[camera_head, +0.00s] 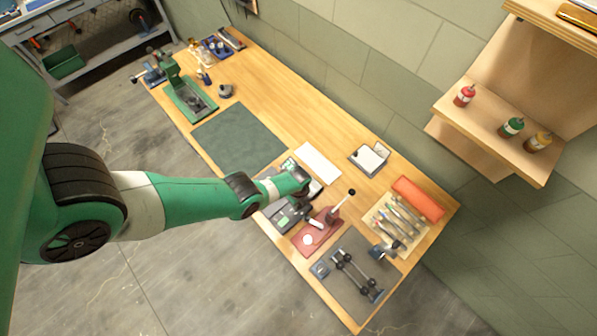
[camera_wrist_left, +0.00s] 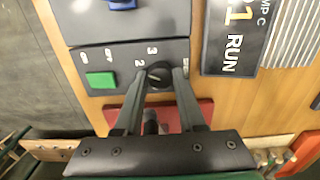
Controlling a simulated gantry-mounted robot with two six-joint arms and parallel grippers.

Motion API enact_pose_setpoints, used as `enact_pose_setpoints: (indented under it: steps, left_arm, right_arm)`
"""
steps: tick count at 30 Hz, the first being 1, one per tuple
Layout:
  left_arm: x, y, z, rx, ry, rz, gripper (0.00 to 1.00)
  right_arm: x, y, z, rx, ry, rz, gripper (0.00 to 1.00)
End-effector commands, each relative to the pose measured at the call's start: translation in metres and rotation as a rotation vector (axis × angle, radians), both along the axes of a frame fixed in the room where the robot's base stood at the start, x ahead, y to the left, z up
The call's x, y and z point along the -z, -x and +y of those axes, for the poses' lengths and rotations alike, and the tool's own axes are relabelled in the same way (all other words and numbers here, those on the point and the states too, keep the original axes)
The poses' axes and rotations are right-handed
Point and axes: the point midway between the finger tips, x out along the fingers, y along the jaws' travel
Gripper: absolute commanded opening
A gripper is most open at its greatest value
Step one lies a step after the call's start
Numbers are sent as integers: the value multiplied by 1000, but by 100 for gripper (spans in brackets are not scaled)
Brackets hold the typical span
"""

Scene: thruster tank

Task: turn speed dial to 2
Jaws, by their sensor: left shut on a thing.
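The speed dial (camera_wrist_left: 159,75) is a small round black knob on a dark grey control panel (camera_wrist_left: 122,55), with white marks around it including 2 and 3. My left gripper (camera_wrist_left: 161,74) has its two fingers on either side of the knob, shut on it. A light pointer line on the knob is small, and I cannot tell exactly which mark it points to. In the head view my left gripper (camera_head: 303,186) is over the control box (camera_head: 284,217), and the arm hides the dial. My right gripper is not in view.
A green button (camera_wrist_left: 101,80) is left of the dial. A display (camera_wrist_left: 236,38) reading RUN lies to its right. A red-based lever device (camera_head: 316,238) stands close beside the box. A dark green mat (camera_head: 239,137) lies further back on the wooden bench (camera_head: 290,110).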

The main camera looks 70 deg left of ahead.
Motion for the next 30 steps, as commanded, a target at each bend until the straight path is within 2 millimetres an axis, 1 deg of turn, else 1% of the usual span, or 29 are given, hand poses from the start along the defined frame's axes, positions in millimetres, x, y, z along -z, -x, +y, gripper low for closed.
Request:
enact_pose_setpoints:
  steps: [11, 12, 14, 15, 17, 26, 29, 30]
  left_arm:
    - [0, 0, 0, 6, 0, -1, 0]
    - [0, 0, 0, 6, 0, 0, 41]
    - [0, 0, 0, 6, 0, 0, 52]
    - [0, 0, 0, 6, 0, 0, 59]
    - [0, 0, 0, 5, 0, 0, 69]
    - [-2, 0, 0, 5, 0, 0, 69]
    - [-10, 0, 0, 6, 0, 0, 69]
    - [-16, -1, 0, 7, 0, 0, 69]
  right_arm:
    - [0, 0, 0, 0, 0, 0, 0]
    - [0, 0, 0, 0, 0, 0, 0]
    - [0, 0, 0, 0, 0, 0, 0]
    - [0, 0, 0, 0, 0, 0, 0]
    - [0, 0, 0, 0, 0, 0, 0]
    - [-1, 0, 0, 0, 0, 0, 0]
    - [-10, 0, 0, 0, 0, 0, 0]
    - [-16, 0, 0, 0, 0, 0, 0]
